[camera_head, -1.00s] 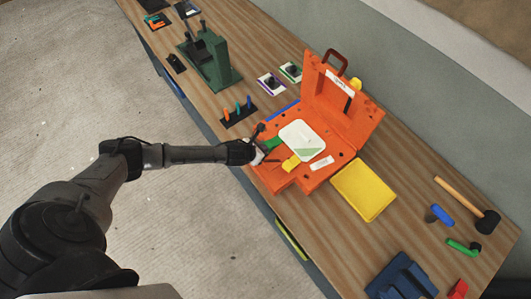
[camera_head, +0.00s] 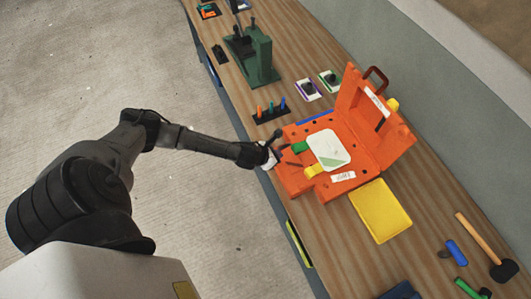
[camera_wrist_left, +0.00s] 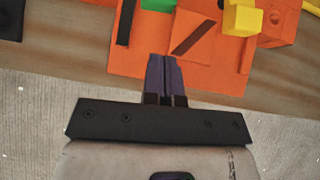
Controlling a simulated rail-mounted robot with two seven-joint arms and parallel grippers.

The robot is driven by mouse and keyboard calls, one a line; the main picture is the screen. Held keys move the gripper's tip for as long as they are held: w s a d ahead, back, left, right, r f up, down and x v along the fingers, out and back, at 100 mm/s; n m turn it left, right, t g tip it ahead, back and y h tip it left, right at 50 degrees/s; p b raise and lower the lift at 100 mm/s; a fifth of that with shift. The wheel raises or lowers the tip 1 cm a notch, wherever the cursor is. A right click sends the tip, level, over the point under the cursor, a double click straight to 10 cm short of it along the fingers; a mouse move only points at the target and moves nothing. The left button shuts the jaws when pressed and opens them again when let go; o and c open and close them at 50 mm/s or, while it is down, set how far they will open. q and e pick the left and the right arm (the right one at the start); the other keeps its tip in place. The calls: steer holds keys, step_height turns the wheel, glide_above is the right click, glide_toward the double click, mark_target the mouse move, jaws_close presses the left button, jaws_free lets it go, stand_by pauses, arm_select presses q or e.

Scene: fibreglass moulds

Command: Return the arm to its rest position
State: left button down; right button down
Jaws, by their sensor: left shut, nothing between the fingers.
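My left arm reaches in from the left in the head view. Its gripper (camera_head: 276,153) is at the front-left edge of the open orange mould case (camera_head: 297,183). In the left wrist view, the left gripper (camera_wrist_left: 165,62) has its fingers together with nothing between them. They overlap the edge of the orange case (camera_wrist_left: 205,78) in the picture; I cannot tell whether they touch it. The case holds a white panel (camera_head: 328,149), a green block (camera_head: 299,147) and a yellow block (camera_head: 313,171). My right gripper is not in view.
The wooden bench (camera_head: 340,245) runs diagonally, with bare floor (camera_head: 120,60) on its left. A yellow tray (camera_head: 381,211), a hammer (camera_head: 480,240) and blue and green tools lie to the right. A dark green press (camera_head: 255,58) and several small holders stand towards the back.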

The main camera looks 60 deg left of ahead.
arm_select(q)
steer(key=v, duration=0.6)
steer(key=shift+s+r, duration=0.3)
steer(key=shift+r, duration=0.05)
